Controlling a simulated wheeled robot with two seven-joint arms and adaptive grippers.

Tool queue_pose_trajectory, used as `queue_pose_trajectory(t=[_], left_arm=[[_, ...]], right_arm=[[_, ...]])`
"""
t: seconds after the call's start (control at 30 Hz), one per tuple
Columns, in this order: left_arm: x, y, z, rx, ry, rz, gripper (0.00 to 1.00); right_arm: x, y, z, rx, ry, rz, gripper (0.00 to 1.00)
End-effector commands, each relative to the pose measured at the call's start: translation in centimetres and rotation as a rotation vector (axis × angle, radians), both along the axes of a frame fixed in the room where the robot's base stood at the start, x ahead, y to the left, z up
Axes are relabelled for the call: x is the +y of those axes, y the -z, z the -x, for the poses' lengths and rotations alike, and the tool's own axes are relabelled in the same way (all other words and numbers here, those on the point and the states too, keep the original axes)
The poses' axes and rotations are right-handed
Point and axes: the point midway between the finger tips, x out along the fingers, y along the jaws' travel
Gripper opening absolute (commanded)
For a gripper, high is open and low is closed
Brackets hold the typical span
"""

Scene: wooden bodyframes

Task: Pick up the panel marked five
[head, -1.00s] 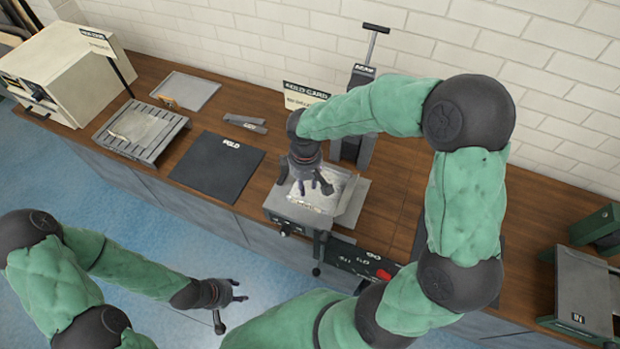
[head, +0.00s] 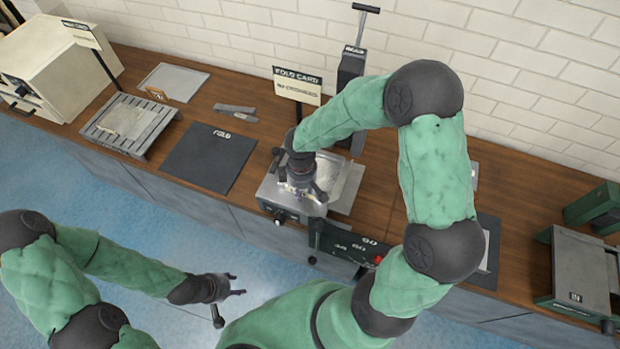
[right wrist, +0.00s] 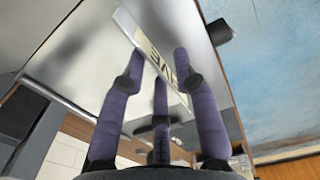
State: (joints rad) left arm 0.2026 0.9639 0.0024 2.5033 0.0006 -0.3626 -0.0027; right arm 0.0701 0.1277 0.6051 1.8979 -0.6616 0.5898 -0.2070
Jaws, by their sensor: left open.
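My right gripper (head: 303,190) is low over the metal-topped unit in front of the fold card sign. In the right wrist view its fingers (right wrist: 160,62) stand apart around a pale strip (right wrist: 150,42) with dark letters, of which "IVE" can be read. The strip lies along a broad pale metal surface (right wrist: 85,60). Whether the fingers touch it, I cannot tell. In the head view the gripper hides the lettering. My left gripper (head: 238,286) is open and empty over the blue floor, in front of the bench.
The fold card sign (head: 297,86) and a tall dark lever press (head: 350,70) stand behind the unit. A dark mat (head: 208,158), a slatted tray (head: 130,125) and a cream box (head: 50,65) are at left. A grey-green machine (head: 580,265) is at right.

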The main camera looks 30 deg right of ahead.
Motion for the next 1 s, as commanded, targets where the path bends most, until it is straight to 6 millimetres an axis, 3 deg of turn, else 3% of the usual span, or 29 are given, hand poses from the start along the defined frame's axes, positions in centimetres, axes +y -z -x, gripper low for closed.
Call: queue_pose_trajectory(t=[0.17,0.27,0.3,0.77,1.0], left_arm=[[0.0,-0.1,0.0,0.0,0.0,0.0,0.47],[0.0,-0.1,0.0,0.0,0.0,0.0,0.47],[0.0,-0.1,0.0,0.0,0.0,0.0,0.47],[0.0,-0.1,0.0,0.0,0.0,0.0,0.47],[0.0,-0.8,0.0,0.0,0.0,0.0,0.47]], right_arm=[[0.0,-0.1,0.0,-0.001,0.0,0.0,0.3],[0.0,-0.1,0.0,-0.001,0.0,0.0,0.02],[0.0,-0.1,0.0,-0.001,0.0,0.0,0.0],[0.0,-0.4,-0.1,-0.002,0.001,0.001,0.0],[0.0,-2.8,-0.2,-0.006,0.0,0.0,0.0]])
